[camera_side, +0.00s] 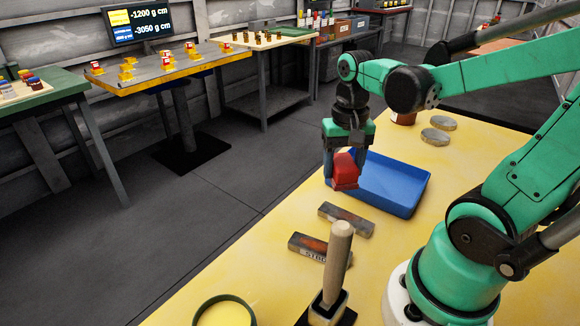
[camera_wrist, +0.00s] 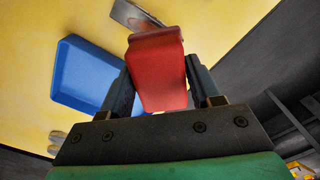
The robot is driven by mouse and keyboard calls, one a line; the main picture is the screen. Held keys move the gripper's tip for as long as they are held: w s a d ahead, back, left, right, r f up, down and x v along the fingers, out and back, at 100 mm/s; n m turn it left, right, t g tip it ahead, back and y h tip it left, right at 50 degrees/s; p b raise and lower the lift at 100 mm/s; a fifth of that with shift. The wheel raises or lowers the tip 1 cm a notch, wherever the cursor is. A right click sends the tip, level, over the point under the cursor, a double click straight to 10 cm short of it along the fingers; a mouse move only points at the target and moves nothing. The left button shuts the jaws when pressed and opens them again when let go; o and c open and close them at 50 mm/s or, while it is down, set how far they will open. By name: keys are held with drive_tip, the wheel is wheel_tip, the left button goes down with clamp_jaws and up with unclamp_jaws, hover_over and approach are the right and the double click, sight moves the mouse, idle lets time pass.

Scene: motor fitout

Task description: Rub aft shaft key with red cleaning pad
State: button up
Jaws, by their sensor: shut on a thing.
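My gripper (camera_side: 343,160) is shut on the red cleaning pad (camera_side: 345,174) and holds it in the air near the left edge of the blue tray. In the wrist view the red pad (camera_wrist: 157,75) sits between the two dark fingers of my gripper (camera_wrist: 160,88). Two grey metal bars with rust-brown patches lie on the yellow table: a farther bar (camera_side: 346,220) and a nearer bar (camera_side: 318,248) with partly readable lettering. I cannot tell which is the aft shaft key. The pad is apart from both. One metal bar (camera_wrist: 132,16) shows beyond the pad in the wrist view.
The blue tray (camera_side: 412,203) looks empty. A wooden-handled tool (camera_side: 338,262) stands upright near the bars. A round green-rimmed dish (camera_side: 224,312) is at the front. Grey discs (camera_side: 436,136) lie at the back. The yellow table (camera_side: 262,268) is bare left of the bars.

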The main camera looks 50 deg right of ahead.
sight(336, 211)
drive_tip(key=shift+f, duration=3.35)
drive_tip(key=shift+s+d+f, duration=0.1)
drive_tip(key=shift+s+f, duration=0.25)
drive_tip(key=shift+f, duration=0.35)
clamp_jaws()
drive_tip(key=shift+s, duration=2.6)
drive_tip(key=shift+w, duration=3.1)
drive_tip(key=r, duration=0.2)
drive_tip(key=shift+s+r, duration=0.2)
drive_tip(key=shift+r, duration=2.9)
